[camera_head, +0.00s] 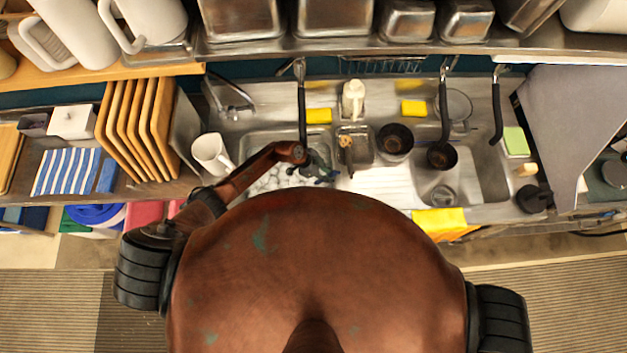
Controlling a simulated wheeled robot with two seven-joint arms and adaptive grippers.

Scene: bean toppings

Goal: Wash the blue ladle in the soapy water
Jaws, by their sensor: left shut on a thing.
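My left gripper (322,172) reaches over the left sink basin, at the right edge of the soapy water (270,178), which shows white foam. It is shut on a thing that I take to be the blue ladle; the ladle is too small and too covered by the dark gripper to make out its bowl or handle. I cannot tell whether it touches the water. My right gripper is out of view.
A white mug (211,154) stands left of the basin. Yellow sponges (318,116), a white soap bottle (353,100) and a dark cup (395,140) are behind. The ribbed drainboard (385,185) is mostly clear.

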